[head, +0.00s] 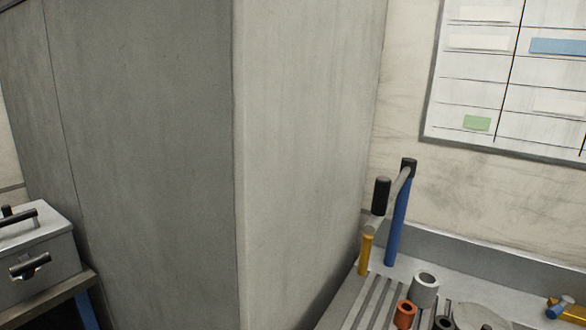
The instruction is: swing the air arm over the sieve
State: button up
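A jointed arm, which looks like the air arm (399,192), stands at the right of the head view on a blue post (396,228) with a black cap. Its grey bar slants down to the left, towards the viewer, and carries an upright black grip (381,196). The bar's near end is over or beside a short yellow post (365,252); I cannot tell if they touch. A flat round grey piece (480,316) is cut off by the bottom edge; I cannot tell if it is the sieve. My gripper is not in view.
A large grey cabinet (140,150) fills the left and middle, beside the bench. The bench has slots (375,300), a grey ring (424,290), an orange ring (404,316) and a yellow-and-blue fitting (562,309). A metal box (40,262) sits far left. A whiteboard (510,75) hangs behind.

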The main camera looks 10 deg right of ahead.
aim_at(385, 195)
jog(key=z, duration=0.2)
jog(key=i, duration=1.35)
jog(key=z, duration=0.6)
